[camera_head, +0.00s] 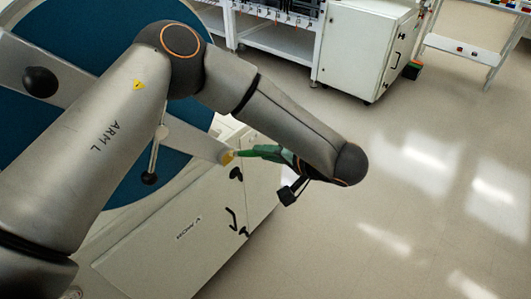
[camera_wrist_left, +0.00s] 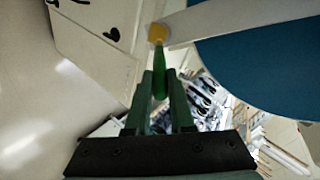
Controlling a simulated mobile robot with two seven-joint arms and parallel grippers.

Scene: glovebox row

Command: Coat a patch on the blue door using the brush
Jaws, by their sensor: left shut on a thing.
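The blue door (camera_head: 70,25) is a large dark-blue disc at the left, partly hidden by my left arm and a pale bar. Part of it shows at the right of the left wrist view (camera_wrist_left: 265,55). My left gripper (camera_head: 280,157) is shut on the green handle of the brush, which points forward between the fingers (camera_wrist_left: 161,82) in the wrist view. The brush has a yellow head (camera_wrist_left: 158,32), also visible in the head view (camera_head: 228,157). The head overlaps the end of the pale bar; I cannot tell if they touch. My right gripper is out of view.
The pale bar (camera_head: 190,140) crosses the blue door and carries a black knob (camera_head: 40,82). A white cabinet (camera_head: 165,245) stands below. Another white cabinet (camera_head: 368,50) and a table (camera_head: 465,48) stand at the back. The floor at the right is clear.

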